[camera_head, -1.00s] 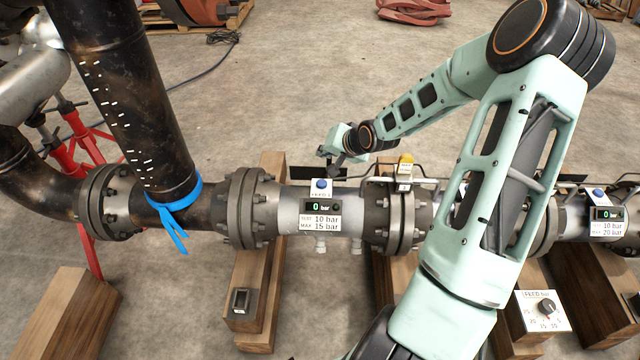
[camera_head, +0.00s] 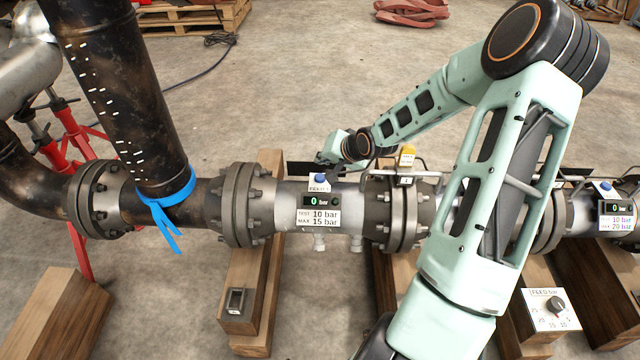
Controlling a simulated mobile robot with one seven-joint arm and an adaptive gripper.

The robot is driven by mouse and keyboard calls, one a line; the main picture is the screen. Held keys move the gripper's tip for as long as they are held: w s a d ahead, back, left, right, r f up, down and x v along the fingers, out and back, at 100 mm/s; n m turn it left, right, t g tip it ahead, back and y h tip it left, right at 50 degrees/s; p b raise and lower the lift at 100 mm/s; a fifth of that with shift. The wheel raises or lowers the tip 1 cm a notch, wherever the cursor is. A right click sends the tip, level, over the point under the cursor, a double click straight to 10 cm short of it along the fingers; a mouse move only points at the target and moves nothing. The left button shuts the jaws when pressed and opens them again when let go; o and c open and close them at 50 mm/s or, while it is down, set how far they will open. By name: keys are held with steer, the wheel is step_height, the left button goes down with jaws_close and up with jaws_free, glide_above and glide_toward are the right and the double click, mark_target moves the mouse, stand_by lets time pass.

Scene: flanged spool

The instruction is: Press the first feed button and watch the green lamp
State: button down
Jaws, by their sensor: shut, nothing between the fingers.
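The first feed button is a blue cap (camera_head: 319,178) on a small white box labelled FEED 1, on top of the pale pipe section. Below it a black display (camera_head: 319,201) reads 0 bar in green, above a label with TEST 10 bar and MAX 15 bar. A lit green lamp cannot be made out beside the digits. My gripper (camera_head: 325,164) is shut and empty, just behind and above the blue button. Its dark tip is small in the picture, and I cannot tell whether it touches the cap.
A feed dial (camera_head: 556,304) sits lower right. A blue strap (camera_head: 165,203) wraps the pipe. Wooden blocks (camera_head: 243,320) support the line.

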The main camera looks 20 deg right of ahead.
mark_target(322, 178)
steer(key=shift+f+b, duration=0.8)
steer(key=shift+f, duration=0.95)
steer(key=shift+f, duration=0.4)
steer(key=shift+f+b, duration=0.35)
steer(key=shift+f, duration=0.2)
stand_by(0.5)
steer(key=shift+r, duration=0.1)
steer(key=shift+r+p, duration=0.85)
steer(key=shift+p, duration=0.2)
steer(key=shift+r, duration=0.1)
step_height(322, 178, up, 5)
steer(key=p, duration=0.5)
